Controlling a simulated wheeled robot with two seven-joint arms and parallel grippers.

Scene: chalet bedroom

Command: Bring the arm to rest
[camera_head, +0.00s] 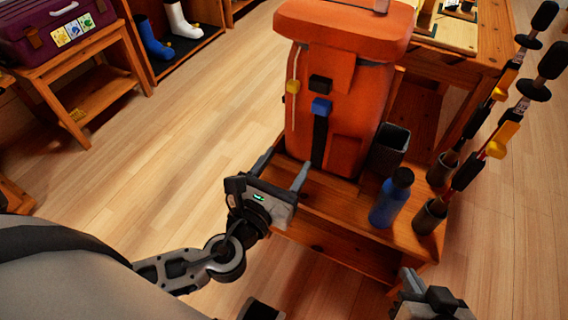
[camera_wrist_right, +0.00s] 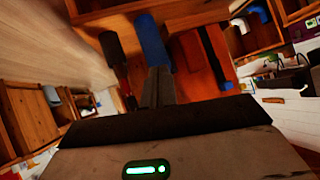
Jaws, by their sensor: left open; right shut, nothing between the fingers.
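My left gripper (camera_head: 284,172) is open in the head view, with its two fingers apart and nothing between them. It is just in front of the orange backpack (camera_head: 300,130), near the left end of the wooden bench. My right gripper (camera_head: 412,280) is at the bottom right of the head view, in front of the bench and below the blue bottle (camera_head: 387,203). In the right wrist view its fingers (camera_wrist_right: 158,88) are together and empty, pointing toward the blue bottle (camera_wrist_right: 152,45).
A purple case (camera_head: 60,30) sits on a small table at upper left. Boots (camera_head: 155,42) stand on a shelf. The left floor is clear.

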